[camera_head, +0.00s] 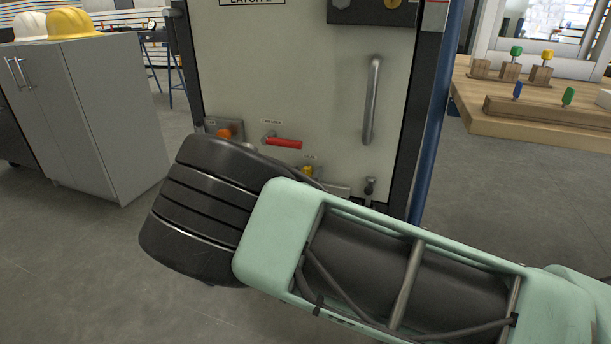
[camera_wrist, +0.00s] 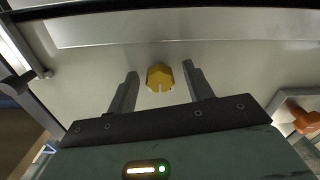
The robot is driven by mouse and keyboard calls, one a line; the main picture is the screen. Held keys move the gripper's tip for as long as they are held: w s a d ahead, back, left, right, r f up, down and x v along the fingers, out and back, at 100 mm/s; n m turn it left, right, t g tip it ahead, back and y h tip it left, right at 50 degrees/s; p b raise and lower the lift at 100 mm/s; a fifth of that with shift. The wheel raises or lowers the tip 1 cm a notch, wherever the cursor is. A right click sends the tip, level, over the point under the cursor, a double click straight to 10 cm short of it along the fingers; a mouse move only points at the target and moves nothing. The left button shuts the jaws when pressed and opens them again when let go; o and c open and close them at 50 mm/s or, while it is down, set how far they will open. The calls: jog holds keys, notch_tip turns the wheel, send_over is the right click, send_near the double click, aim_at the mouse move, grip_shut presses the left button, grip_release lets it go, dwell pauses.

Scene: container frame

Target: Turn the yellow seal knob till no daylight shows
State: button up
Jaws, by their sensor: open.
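The yellow seal knob (camera_head: 308,171) is on the lower part of the pale container panel, partly hidden behind my arm in the head view. In the wrist view the yellow knob (camera_wrist: 160,77) appears between and a little beyond the fingertips of my gripper (camera_wrist: 159,78). My gripper is open, with one finger on each side of the knob and a visible gap to each. I cannot tell how deep the fingers reach along it. My gripper is hidden behind my arm in the head view. No daylight gap can be made out.
A red lever (camera_head: 283,142) and an orange knob (camera_head: 225,133) sit left of the yellow knob on the panel (camera_head: 290,80). The orange part (camera_wrist: 306,121) shows at right in the wrist view. A vertical handle (camera_head: 372,100) is at upper right. A grey cabinet (camera_head: 110,110) stands left.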

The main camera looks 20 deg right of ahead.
jog(key=c, duration=1)
jog(key=shift+o, duration=0.2)
